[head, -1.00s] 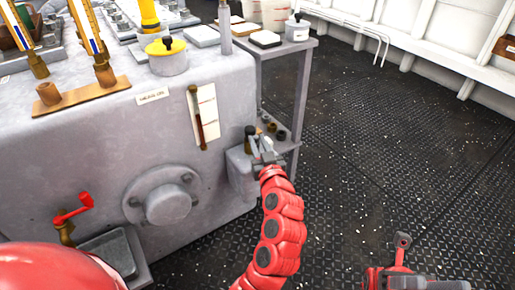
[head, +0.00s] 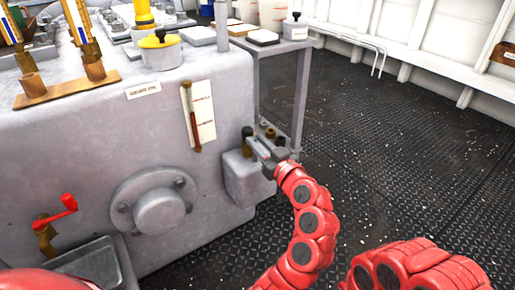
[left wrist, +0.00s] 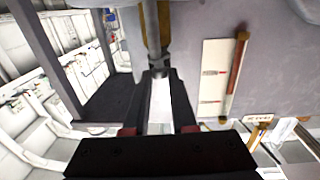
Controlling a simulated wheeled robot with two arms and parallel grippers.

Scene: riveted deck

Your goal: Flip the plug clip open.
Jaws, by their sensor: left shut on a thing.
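The plug (head: 247,140), with a dark top over a brass body, stands upright on a small grey box on the side of the big grey casing. My left gripper (head: 264,152) is at this plug, just right of its body. In the left wrist view, the gripper's two dark fingers (left wrist: 160,98) are shut on a pale, narrow strip, seemingly the plug clip (left wrist: 160,105). The brass and dark plug body (left wrist: 156,40) lies just beyond the fingertips. The fingers hide most of the clip, and its hinge cannot be made out. My right gripper is out of view.
The grey box (head: 244,180) juts from the casing (head: 95,150). A gauge with a white plate (head: 203,115) is left above the plug. A grey side table (head: 290,45) stands behind. A red-handled valve (head: 62,212) is at lower left. Open deck (head: 400,130) lies right.

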